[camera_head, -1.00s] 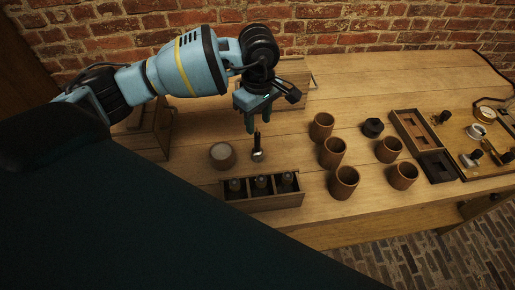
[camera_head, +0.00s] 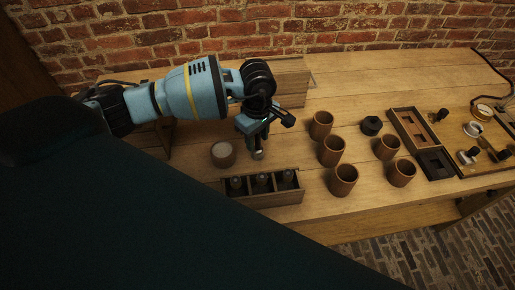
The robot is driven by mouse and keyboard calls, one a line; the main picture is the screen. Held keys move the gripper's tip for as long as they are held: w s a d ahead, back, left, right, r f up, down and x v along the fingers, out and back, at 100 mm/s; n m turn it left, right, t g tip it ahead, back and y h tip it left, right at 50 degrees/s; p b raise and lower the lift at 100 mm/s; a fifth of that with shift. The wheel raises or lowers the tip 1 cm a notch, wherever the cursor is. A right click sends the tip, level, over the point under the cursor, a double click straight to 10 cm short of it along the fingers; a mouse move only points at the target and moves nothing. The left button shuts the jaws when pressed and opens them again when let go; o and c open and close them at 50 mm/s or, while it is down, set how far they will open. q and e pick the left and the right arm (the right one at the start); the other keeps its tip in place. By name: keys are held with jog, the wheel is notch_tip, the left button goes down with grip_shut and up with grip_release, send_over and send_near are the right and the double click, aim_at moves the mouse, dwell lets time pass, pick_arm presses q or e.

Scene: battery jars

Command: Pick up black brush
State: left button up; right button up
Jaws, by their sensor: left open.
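The black brush stands on the table, and only its pale metal lower end (camera_head: 258,154) shows now. Its dark handle is hidden behind or between the fingers of my left gripper (camera_head: 257,140). My left gripper points down at the brush and is low over the table. Its jaws are open around or close to the handle; I cannot tell whether they touch it. My right gripper does not show.
A lidded round jar (camera_head: 223,154) stands close left of the brush. A wooden rack (camera_head: 275,199) with several dark bottles lies in front. Several brown cups (camera_head: 331,151) and a small black pot (camera_head: 371,125) stand to the right. A wooden box (camera_head: 292,88) is behind.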

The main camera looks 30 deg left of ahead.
pick_arm(q)
grip_shut()
jog(key=shift+r, duration=0.15)
notch_tip(320, 180, up, 10)
jog(key=shift+f, duration=0.1)
dwell(0.5)
